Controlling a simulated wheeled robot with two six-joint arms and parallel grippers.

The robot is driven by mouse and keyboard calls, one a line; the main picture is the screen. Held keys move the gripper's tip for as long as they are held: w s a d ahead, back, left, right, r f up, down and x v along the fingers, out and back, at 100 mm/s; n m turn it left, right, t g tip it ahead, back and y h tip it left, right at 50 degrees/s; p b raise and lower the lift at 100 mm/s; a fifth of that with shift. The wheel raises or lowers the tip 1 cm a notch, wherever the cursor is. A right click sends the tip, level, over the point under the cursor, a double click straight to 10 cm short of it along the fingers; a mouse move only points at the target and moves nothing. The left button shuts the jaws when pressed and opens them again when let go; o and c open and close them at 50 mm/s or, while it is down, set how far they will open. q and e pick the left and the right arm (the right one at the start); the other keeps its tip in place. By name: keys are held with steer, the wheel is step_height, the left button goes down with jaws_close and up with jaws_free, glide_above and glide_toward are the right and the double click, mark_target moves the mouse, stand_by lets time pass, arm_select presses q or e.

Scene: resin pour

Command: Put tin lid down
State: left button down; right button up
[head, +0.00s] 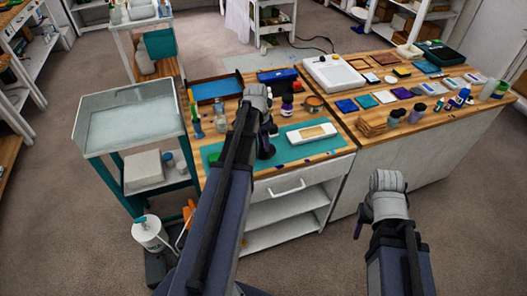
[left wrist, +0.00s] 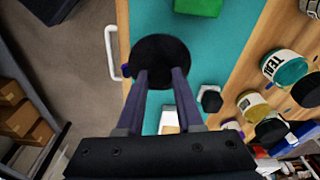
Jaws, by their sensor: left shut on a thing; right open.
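My left gripper (head: 265,146) points down over the teal mat (head: 218,167) at the front of the wooden bench. In the left wrist view its two fingers (left wrist: 160,82) are shut on the round black tin lid (left wrist: 160,50). The lid is over the mat close to the bench's front edge. I cannot tell if it touches the mat. My right gripper (head: 360,226) is open and empty, low in front of the right bench.
A white frame-like piece (head: 311,134) lies on the mat, right of the left gripper. Colour samples and jars (head: 394,117) crowd the right bench.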

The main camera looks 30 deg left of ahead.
mark_target(263, 149)
arm_select(q)
step_height(263, 149, down, 4)
steer(key=b, duration=0.3)
steer(key=shift+r, duration=0.2)
steer(key=shift+f, duration=0.1)
steer(key=c, duration=1)
jaws_free()
steer(key=shift+f+b, duration=0.1)
steer(key=shift+b, duration=0.2)
steer(key=o, duration=0.4)
steer(key=shift+o, duration=0.2)
step_height(263, 149, up, 12)
steer(key=s+p, duration=0.1)
steer(key=p, duration=1.1)
steer(key=shift+a+r, duration=0.2)
steer(key=shift+a, duration=0.15)
